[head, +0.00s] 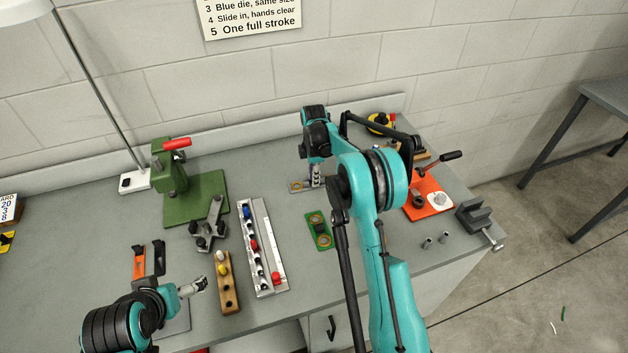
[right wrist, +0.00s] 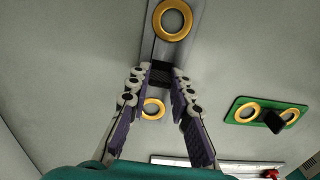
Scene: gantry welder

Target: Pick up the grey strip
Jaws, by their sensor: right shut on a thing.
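The grey strip (head: 297,187) lies near the back of the bench, left of my right arm. In the right wrist view the strip (right wrist: 150,45) shows two gold rings and a black block between them. My right gripper (head: 316,178) points down over the strip. In the right wrist view its fingertips (right wrist: 161,72) are shut on the strip's black block, one on each side. I cannot tell whether the strip is clear of the bench. My left gripper (head: 198,286) is at the front left, away from the strip; its jaw opening is too small to judge.
A green plate with gold rings (head: 311,231) lies in front of the strip. A long rack of coloured pieces (head: 256,220), a wooden block (head: 229,291) and a green press (head: 178,190) stand left. An orange plate (head: 426,186) and a grey vise (head: 474,213) stand right.

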